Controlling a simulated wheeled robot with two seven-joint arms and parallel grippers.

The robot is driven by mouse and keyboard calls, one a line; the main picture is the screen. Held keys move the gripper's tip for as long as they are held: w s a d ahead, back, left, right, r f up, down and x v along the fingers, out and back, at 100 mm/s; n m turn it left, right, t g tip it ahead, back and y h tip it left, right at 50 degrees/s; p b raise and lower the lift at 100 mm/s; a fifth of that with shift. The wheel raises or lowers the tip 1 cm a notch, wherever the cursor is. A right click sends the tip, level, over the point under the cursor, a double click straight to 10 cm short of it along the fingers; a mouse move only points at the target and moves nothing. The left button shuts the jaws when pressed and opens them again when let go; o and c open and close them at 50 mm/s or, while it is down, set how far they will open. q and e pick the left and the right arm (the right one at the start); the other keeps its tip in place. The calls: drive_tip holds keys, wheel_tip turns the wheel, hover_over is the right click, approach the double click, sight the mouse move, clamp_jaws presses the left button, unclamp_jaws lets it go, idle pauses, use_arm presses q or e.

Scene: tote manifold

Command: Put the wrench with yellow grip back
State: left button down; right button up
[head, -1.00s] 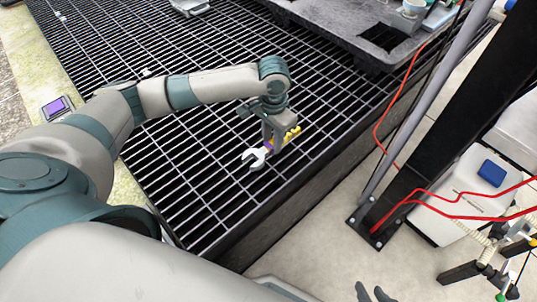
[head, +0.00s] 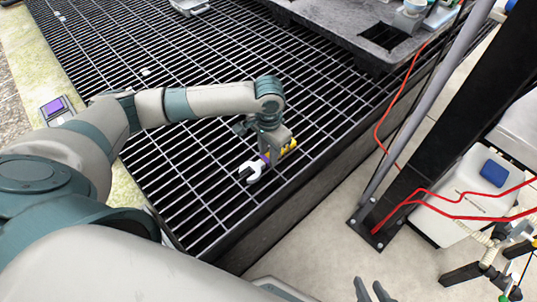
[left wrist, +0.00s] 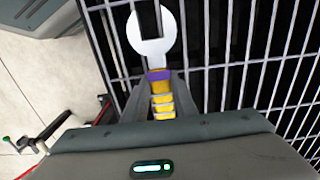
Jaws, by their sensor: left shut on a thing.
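The wrench with yellow grip (head: 253,169) has a pale open-ended head, a purple band and a yellow ribbed handle. My left gripper (head: 271,153) is shut on its handle near the purple band, over the black grating. In the left wrist view the wrench (left wrist: 152,45) points its open jaw away from the gripper (left wrist: 158,85), and the fingers lie on both sides of the yellow grip. I cannot tell whether the wrench touches the grating. Two dark fingertips of my right gripper (head: 372,291) show at the bottom edge of the head view.
The black grating (head: 205,200) fills the middle, with free room around the wrench. A grey tray (head: 350,35) with square openings stands at the back right. A black post (head: 435,120) with red cables rises at the right. A small purple-screened device (head: 55,106) lies on the left ledge.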

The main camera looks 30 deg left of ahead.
sight(268, 156)
drive_tip(key=shift+s, duration=0.25)
use_arm(q)
drive_tip(key=c, duration=1.5)
unclamp_jaws()
drive_tip(key=shift+f, duration=0.1)
drive_tip(key=shift+o, duration=0.2)
use_arm(e)
drive_tip(key=shift+s+f, duration=0.1)
drive_tip(key=shift+f, duration=0.05)
use_arm(q)
drive_tip(key=shift+r, duration=0.35)
wheel_tip(268, 156, up, 12)
drive_tip(key=p, duration=0.2)
drive_tip(key=shift+f+p, duration=0.2)
drive_tip(key=shift+p, duration=0.1)
use_arm(e)
drive_tip(key=shift+s+d+f+g+h, duration=0.1)
drive_tip(key=shift+s+d+g+h, duration=0.2)
drive_tip(key=shift+d, duration=0.25)
drive_tip(key=shift+s+d+f+g+h, duration=0.1)
drive_tip(key=shift+s+d+g+h, duration=0.15)
drive_tip(key=shift+d, duration=0.25)
drive_tip(key=shift+s+d+f+g+h, duration=0.1)
drive_tip(key=shift+s+d+g+h, duration=0.1)
drive_tip(key=shift+d+g, duration=0.25)
drive_tip(key=shift+s+f, duration=0.1)
